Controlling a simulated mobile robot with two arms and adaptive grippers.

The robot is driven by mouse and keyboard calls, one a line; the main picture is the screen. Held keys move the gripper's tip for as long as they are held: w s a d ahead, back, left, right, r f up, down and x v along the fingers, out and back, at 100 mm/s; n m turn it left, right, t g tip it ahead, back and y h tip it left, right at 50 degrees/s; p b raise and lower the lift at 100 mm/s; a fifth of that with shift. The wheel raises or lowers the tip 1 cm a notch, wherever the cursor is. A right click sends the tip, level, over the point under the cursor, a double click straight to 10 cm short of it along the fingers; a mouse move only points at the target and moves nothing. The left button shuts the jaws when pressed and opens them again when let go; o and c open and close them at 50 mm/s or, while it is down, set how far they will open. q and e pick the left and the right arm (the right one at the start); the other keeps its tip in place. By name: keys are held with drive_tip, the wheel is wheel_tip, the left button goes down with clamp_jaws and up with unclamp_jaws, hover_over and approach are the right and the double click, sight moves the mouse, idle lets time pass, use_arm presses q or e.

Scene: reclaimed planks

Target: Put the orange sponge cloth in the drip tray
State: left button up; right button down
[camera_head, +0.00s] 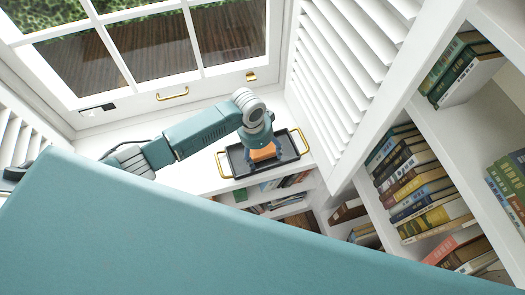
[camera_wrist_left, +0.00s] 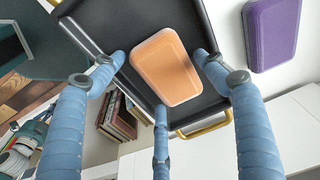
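The orange sponge cloth (camera_head: 264,153) is a rounded block within the outline of the dark drip tray (camera_head: 289,153), which has yellow handles and stands on the white sill. In the left wrist view the cloth (camera_wrist_left: 165,68) shows against the tray's dark floor (camera_wrist_left: 126,22). I cannot tell whether it rests on the floor or is slightly above it. My left gripper (camera_head: 263,156) is over the tray. In the left wrist view its blue fingers (camera_wrist_left: 160,75) are spread around the cloth, with a gap on the left side. My right gripper is out of view.
A purple block (camera_wrist_left: 271,33) lies on the white surface beside the tray. A window with brass handles is behind, and a white louvred shutter (camera_head: 335,75) stands close to the tray's right. Bookshelves (camera_head: 415,185) fill the right side. The sill left of the tray is clear.

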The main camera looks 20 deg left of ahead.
sight(258, 155)
use_arm(q)
wheel_tip(258, 155, up, 12)
drive_tip(key=s+a, duration=0.1)
drive_tip(key=shift+a+r, duration=0.15)
drive_tip(key=shift+a, duration=0.05)
idle(0.3)
idle(0.4)
